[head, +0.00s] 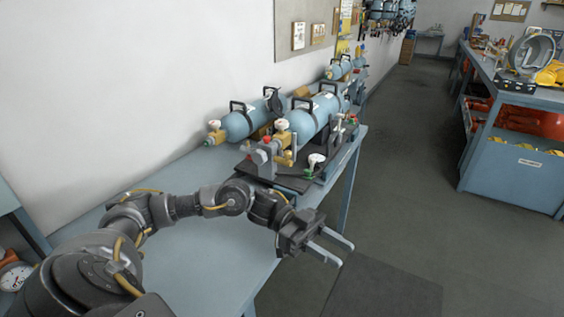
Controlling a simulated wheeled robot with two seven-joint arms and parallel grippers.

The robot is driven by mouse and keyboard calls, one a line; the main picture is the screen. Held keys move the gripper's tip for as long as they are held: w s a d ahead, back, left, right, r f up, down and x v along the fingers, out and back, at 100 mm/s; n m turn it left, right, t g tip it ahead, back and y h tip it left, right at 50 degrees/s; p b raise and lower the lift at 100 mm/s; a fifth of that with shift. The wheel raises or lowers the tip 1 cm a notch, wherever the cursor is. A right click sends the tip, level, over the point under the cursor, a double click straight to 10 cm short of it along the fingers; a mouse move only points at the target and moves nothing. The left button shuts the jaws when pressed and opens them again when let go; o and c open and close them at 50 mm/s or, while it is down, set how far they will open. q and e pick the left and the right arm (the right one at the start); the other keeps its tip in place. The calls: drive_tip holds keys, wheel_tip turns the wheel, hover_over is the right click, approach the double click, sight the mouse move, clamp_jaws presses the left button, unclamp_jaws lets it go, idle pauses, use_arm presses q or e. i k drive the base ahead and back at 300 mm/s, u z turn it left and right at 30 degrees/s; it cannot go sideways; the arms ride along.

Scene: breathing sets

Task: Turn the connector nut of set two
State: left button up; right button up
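Several light-blue cylinders lie on the blue-grey bench (205,265) along the wall. The nearer front cylinder (315,117) rests on a dark stand, with a brass valve (284,140) and a grey clamp-like block (264,154) at its near end. Another cylinder (243,124) lies behind it, to the left. I see no label telling which is set two, and the connector nut is too small to pick out. My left gripper (341,254) is open and empty, in front of the stand, past the bench's right edge and apart from the sets. My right gripper is not in view.
A small green-based fitting with a white top (314,164) stands on the dark stand's near right part. A second blue bench (515,175) with a large ring-shaped item (531,52) stands at the right. The floor between is clear. The bench's near part is bare.

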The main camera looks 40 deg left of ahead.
sight(259, 157)
drive_tip(key=z, duration=0.85)
drive_tip(key=i, duration=2.9)
drive_tip(key=u, duration=4.1)
drive_tip(key=i, duration=1.7)
drive_tip(key=u, duration=0.05)
